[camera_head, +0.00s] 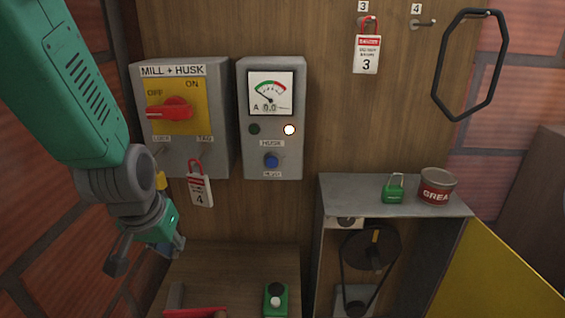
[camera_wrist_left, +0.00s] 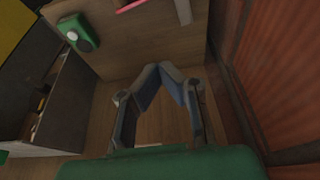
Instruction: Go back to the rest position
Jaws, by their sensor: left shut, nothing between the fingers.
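My left gripper (camera_head: 176,247) hangs from the green arm at the left in the head view, in front of the wood panel and above the low wooden bench (camera_head: 235,262). In the left wrist view the fingers (camera_wrist_left: 172,72) meet at their tips with nothing between them. The gripper is apart from the switch box (camera_head: 220,130) and its red-padlocked tag 4 (camera_head: 200,188). The red handle (camera_head: 170,110) points left, to the OFF side. My right gripper is in neither view.
The meter box (camera_head: 270,160) reads 0.0. A green padlock (camera_head: 394,188) and a grease can (camera_head: 437,186) stand on the grey cabinet (camera_head: 335,200), above a belt and pulley (camera_head: 370,248). A green button box (camera_head: 276,300) sits on the bench. Brick wall is close at left.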

